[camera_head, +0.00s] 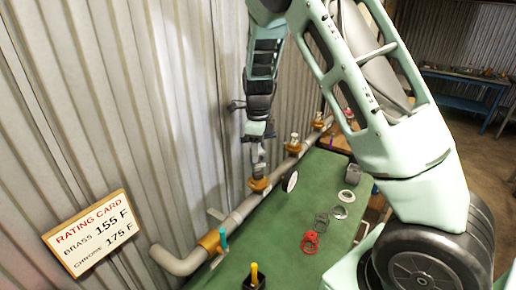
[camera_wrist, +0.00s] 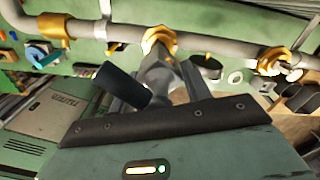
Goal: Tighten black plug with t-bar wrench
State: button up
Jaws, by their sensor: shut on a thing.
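My gripper (camera_head: 257,150) points down over the pipe beside the corrugated wall. In the wrist view, my gripper (camera_wrist: 158,85) is shut on the t-bar wrench (camera_wrist: 155,72), a grey shaft with a dark crossbar. One dark bar end (camera_wrist: 122,86) sticks out toward the camera. The wrench's lower end is at a brass fitting (camera_wrist: 158,40) on the grey pipe; the fitting also shows in the head view (camera_head: 258,184). I cannot tell how far the wrench is seated. The black plug cannot be made out; the wrench and gripper cover that spot.
The grey pipe (camera_head: 242,208) runs along the green bench (camera_head: 285,225), with more brass fittings (camera_head: 293,147) farther along. A red ring (camera_head: 310,240) and grey rings lie on the bench. A black holder (camera_head: 254,284) with a yellow-handled tool stands in front. A rating card (camera_head: 92,233) is at left.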

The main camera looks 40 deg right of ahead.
aim_at(258, 173)
jog(key=shift+f+b, duration=1.5)
jog(key=shift+f, duration=1.2)
jog(key=shift+r+m+p, duration=0.3)
jog(key=shift+m+p, duration=0.3)
jog(key=shift+p, duration=0.3)
jog(key=m+p, duration=0.3)
jog(key=shift+f+m+p, duration=0.2)
jog(key=shift+m+p, duration=0.25)
jog(key=shift+m, duration=0.35)
jog(key=shift+m, duration=1)
jog(key=shift+n, duration=0.7)
